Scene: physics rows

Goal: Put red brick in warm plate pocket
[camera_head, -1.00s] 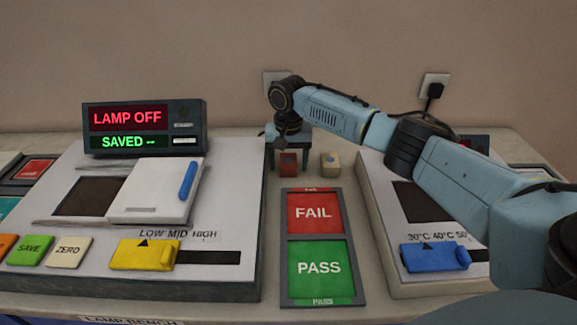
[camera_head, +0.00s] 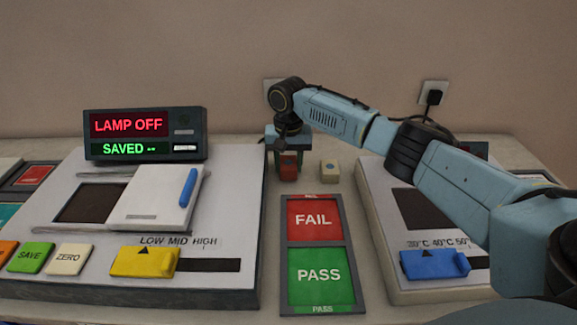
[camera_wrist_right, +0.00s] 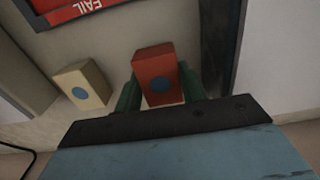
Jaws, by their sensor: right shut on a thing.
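I cannot tell whether the brick is lifted off the bench. The warm plate is the grey unit (camera_head: 377,255) at right, with a dark square pocket (camera_head: 412,208), partly covered by my arm, and a blue slider (camera_head: 434,264). My left gripper is not in view.
A cream brick (camera_head: 330,171) with a blue dot stands just right of the red one. The FAIL/PASS panel (camera_head: 319,244) lies between the warm plate and the lamp unit (camera_head: 215,215) at left. A wall with sockets (camera_head: 433,92) is behind.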

